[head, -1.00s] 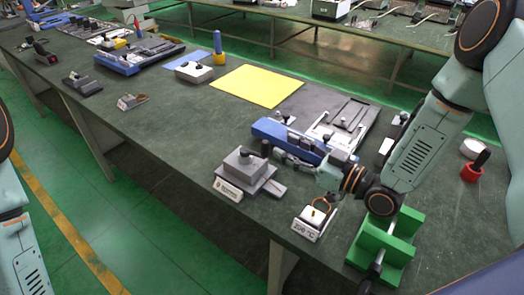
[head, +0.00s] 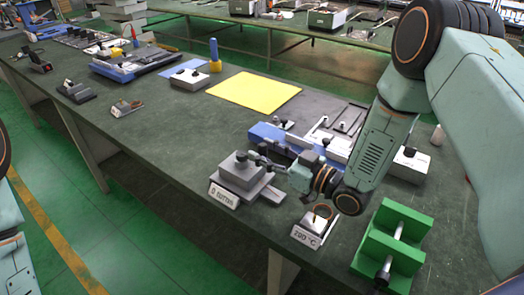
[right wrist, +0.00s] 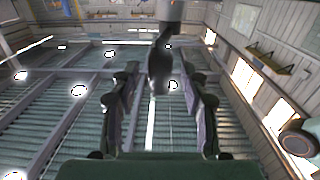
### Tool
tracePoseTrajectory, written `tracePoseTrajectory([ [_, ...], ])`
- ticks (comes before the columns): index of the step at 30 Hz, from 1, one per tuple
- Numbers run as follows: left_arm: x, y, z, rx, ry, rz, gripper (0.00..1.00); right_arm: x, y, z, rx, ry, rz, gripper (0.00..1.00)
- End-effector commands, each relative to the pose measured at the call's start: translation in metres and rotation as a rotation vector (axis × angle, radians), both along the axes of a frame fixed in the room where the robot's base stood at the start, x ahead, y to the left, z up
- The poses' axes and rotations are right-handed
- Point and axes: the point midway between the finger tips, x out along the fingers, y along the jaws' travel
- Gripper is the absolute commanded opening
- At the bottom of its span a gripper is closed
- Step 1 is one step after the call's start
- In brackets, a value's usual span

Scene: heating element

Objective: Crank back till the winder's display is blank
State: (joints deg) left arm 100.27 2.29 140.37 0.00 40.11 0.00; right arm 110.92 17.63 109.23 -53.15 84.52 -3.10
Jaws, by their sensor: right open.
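The winder (head: 240,178) is a grey box near the table's front edge, with a dark knob on top and a grey slide at its right side. Its white display plate (head: 223,196) bears small dark text that seems to start with a 0. My right gripper (head: 260,161) points left at the winder's top, close beside the knob (head: 241,156). In the right wrist view its fingers (right wrist: 160,110) are apart, with a dark upright handle (right wrist: 160,65) showing between and beyond them. I cannot tell whether they touch it. My left gripper is out of view.
A small box marked 200 °C (head: 312,230) with a copper ring stands right of the winder. A green stand with a rod (head: 408,222) is further right. A blue device (head: 266,132) lies behind the gripper.

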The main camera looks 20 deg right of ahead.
Motion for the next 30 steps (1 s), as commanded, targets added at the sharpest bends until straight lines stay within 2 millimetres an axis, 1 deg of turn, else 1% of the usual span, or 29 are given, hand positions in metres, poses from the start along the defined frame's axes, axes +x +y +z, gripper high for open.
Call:
tracePoseTrajectory([
  [1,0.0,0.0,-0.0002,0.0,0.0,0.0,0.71,0.0035,0.0038,-0.0003,-0.002,0.0,0.003,0.45],
  [6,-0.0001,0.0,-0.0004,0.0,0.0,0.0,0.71,0.01,0.0081,0.0001,0.0,0.0,0.001,0.45],
  [14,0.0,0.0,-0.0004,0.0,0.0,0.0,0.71,0.0106,0.0083,0.0002,0.001,0.001,0.0,0.45],
  [30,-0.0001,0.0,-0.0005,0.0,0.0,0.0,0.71,0.0105,0.0081,0.0,0.0,0.0,-0.001,0.0],
])
